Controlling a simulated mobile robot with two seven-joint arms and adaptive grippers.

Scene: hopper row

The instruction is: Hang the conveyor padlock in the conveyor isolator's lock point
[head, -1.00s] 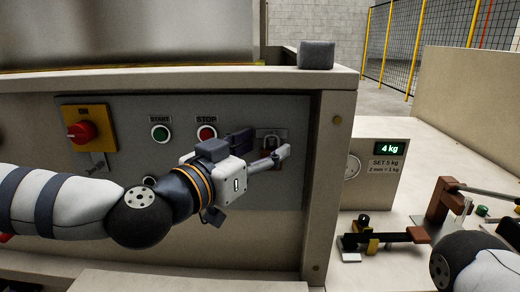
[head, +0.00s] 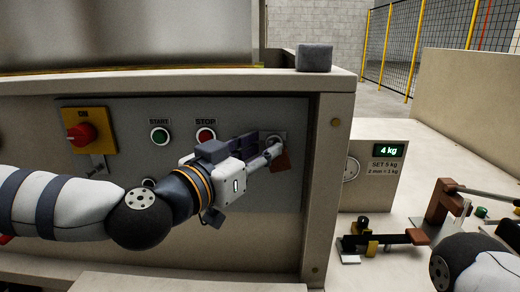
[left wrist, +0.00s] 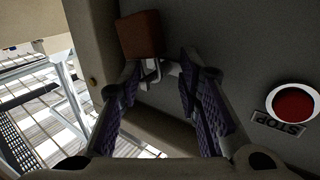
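The padlock (head: 281,161) has a reddish-brown body and a pale shackle. It is at a small plate on the grey panel, right of the STOP button, and looks tilted. My left gripper (head: 262,150) is at the padlock; its fingers partly cover the shackle. In the left wrist view the padlock (left wrist: 140,35) shows past the fingertips, its shackle between the two parted fingers (left wrist: 160,68). I see no firm grip on it. The isolator (head: 82,132) is a red knob on a yellow plate marked ON, with a metal lock tab (head: 97,165) below. My right gripper is not visible.
The green START button (head: 160,135) and red STOP button (head: 206,135) lie between isolator and padlock. A grey block (head: 315,56) sits on the ledge above. A scale box reading 4 kg (head: 370,165) and a lever mechanism (head: 440,205) stand at the right.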

